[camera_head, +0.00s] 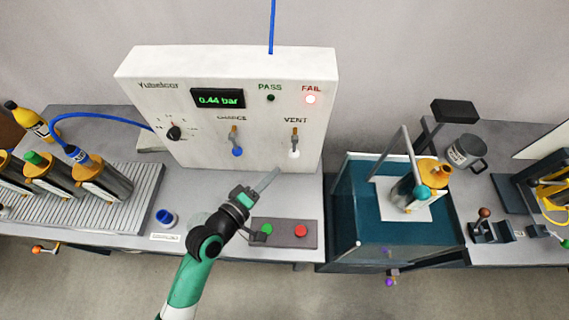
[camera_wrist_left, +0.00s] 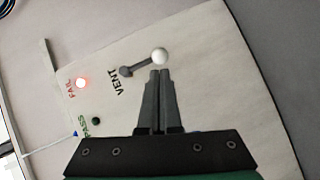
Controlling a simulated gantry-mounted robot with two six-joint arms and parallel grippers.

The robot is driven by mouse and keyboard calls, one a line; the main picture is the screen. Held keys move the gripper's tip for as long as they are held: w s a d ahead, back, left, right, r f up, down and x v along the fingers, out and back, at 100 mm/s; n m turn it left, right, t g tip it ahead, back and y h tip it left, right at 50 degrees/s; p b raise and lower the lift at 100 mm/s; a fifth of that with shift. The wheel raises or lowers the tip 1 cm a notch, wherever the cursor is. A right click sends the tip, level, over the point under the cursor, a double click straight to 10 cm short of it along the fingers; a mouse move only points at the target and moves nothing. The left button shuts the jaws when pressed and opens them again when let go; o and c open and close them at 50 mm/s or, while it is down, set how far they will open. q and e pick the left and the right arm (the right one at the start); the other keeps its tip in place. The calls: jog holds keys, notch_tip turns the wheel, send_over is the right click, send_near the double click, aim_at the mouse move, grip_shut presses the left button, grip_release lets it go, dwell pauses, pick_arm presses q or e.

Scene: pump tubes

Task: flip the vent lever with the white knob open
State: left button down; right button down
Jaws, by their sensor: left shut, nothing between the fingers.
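The vent lever is on the right of the white panel's front under the word VENT; its white knob (camera_head: 294,154) hangs straight down from the pivot. In the left wrist view the white knob (camera_wrist_left: 159,57) is at the end of a short grey lever (camera_wrist_left: 138,67). My left gripper (camera_head: 277,171) is shut and empty, its fingertips a little below and left of the knob in the head view. In the left wrist view its closed fingertips (camera_wrist_left: 160,73) are just under the knob, with a small gap showing. My right gripper is not in view.
The charge lever with a blue knob (camera_head: 237,152) is left of the vent lever. The display (camera_head: 218,98) reads 0.44 bar, and the red FAIL lamp (camera_head: 311,99) is lit. A box with green and red buttons (camera_head: 284,233) lies below; a blue tank (camera_head: 345,215) stands right.

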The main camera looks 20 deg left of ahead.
aim_at(291, 157)
pick_arm(q)
jog(key=shift+b+x, duration=0.7)
jog(key=shift+x, duration=2.25)
